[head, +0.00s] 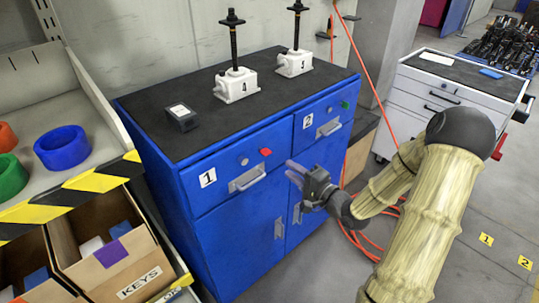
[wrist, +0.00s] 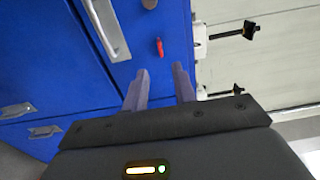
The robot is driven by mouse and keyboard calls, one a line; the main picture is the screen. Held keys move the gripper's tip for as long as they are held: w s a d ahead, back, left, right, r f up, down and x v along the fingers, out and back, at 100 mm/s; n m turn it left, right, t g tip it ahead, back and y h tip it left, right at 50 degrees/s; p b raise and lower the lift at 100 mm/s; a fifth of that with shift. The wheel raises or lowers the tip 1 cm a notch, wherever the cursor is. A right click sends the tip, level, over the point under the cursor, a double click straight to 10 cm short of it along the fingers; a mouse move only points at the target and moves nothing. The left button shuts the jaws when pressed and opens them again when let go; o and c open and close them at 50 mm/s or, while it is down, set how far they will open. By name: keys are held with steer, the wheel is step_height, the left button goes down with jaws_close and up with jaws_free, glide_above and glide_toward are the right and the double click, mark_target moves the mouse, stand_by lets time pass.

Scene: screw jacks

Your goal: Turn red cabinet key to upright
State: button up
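The red key (head: 265,152) is on the front of the blue cabinet, at the upper right of drawer 1. In the wrist view the red key (wrist: 159,47) is slim and runs parallel to the drawer handle, so it lies sideways, not upright. My gripper (head: 292,170) is in front of the cabinet, to the right of and below the key in the head view. In the wrist view my gripper (wrist: 160,84) has its two fingers apart with nothing between them. The key is beyond the fingertips, roughly in line with the gap, and not touched.
The drawer 1 handle (head: 247,181) and a round grey lock (head: 245,161) are left of the key. A green key (head: 344,104) is by drawer 2. Two white screw jacks, one here (head: 236,85), stand on the cabinet top. A shelf (head: 90,185) is at left.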

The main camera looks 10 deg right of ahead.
mark_target(266, 152)
steer(key=x, duration=1)
jaws_close()
